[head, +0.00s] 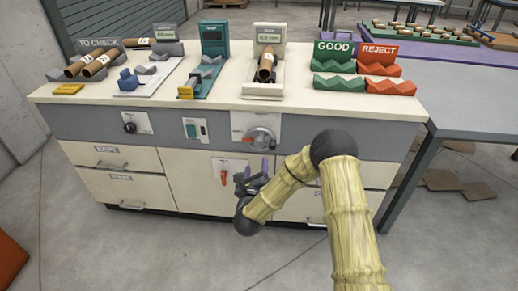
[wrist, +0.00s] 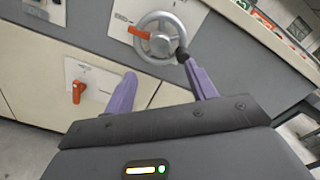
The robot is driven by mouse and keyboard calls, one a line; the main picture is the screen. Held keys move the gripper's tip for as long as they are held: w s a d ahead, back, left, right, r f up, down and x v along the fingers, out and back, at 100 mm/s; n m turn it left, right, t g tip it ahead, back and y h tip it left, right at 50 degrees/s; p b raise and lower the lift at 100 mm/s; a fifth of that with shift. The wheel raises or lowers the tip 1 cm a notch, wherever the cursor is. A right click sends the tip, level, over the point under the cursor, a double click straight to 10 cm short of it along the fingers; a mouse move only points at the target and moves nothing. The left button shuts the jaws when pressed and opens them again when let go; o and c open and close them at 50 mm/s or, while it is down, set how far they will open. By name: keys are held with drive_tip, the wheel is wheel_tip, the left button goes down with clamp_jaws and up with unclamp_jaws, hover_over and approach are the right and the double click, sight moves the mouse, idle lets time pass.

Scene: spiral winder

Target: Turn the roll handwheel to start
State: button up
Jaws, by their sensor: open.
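The roll handwheel (head: 261,139) is a grey spoked wheel on a pale plate on the front of the workbench. It has an orange pointer at its left and a dark knob at its lower right. In the wrist view the handwheel (wrist: 160,38) is ahead at the top, with its dark knob (wrist: 182,56) close to the tip of the right finger. I cannot tell whether they touch. My gripper (head: 254,180) is below the wheel in the head view. Its two purple fingers (wrist: 160,78) are spread apart with nothing between them.
An orange lever (head: 224,177) is on a plate low on the bench front, left of my gripper. A tester with a cardboard tube (head: 266,67) stands on the benchtop above.

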sight(259, 146)
drive_tip(key=w, duration=1)
drive_tip(key=shift+w+d+b, duration=0.15)
drive_tip(key=shift+w+b, duration=0.2)
drive_tip(key=shift+b, duration=0.05)
drive_tip(key=c, duration=1)
